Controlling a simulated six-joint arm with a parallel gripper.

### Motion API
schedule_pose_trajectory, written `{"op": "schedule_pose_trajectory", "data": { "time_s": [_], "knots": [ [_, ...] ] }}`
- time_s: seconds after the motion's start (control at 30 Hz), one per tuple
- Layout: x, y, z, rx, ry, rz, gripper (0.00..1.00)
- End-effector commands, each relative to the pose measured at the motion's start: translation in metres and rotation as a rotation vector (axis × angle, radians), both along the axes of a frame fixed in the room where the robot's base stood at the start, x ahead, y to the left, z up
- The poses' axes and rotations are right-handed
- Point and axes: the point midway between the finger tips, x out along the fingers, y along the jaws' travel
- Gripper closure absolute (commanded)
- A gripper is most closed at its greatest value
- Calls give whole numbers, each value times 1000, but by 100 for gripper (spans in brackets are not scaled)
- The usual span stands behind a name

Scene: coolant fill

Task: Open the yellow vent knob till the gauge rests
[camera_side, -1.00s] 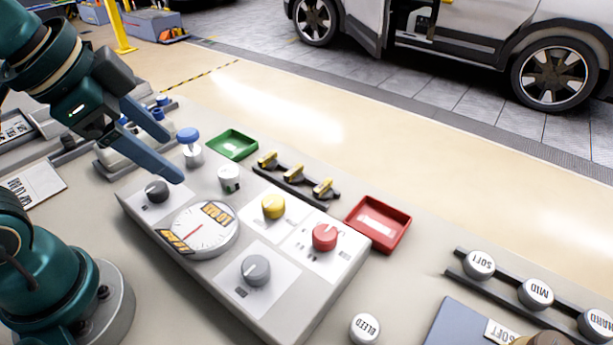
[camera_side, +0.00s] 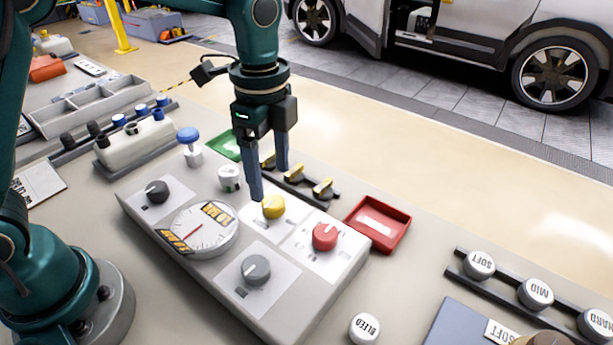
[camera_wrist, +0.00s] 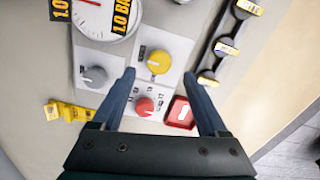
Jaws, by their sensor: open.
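The yellow vent knob (camera_side: 273,206) sits on a white plate on the grey panel (camera_side: 312,322); it also shows in the wrist view (camera_wrist: 158,62). The round gauge (camera_side: 196,231) is left of it, with a red needle; in the wrist view the gauge (camera_wrist: 100,14) is cut off by the top edge. My gripper (camera_side: 270,182) points down, its jaws open and empty, just above the yellow knob. In the wrist view the fingers (camera_wrist: 160,75) stand either side of the knob's line. I cannot tell a touch.
The red knob (camera_side: 324,236), grey knob (camera_side: 256,269) and dark knob (camera_side: 157,191) share the panel. A red tray (camera_side: 378,224) and green tray (camera_side: 232,145) stand behind. Yellow-topped pieces on a rail (camera_side: 295,174) lie close behind my gripper. A BLEED button (camera_side: 365,328) is in front.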

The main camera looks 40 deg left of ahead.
Motion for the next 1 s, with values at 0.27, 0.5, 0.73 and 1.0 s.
{"op": "schedule_pose_trajectory", "data": {
  "time_s": [0.27, 0.5, 0.73, 1.0],
  "knots": [
    [-1, -1, -34, 1, 5, -2, 24],
    [-1, 0, -49, 1, 2, -1, 24],
    [-1, -1, -49, 0, 0, -1, 27],
    [-1, -1, -49, 0, 0, -1, 100]
  ]
}}
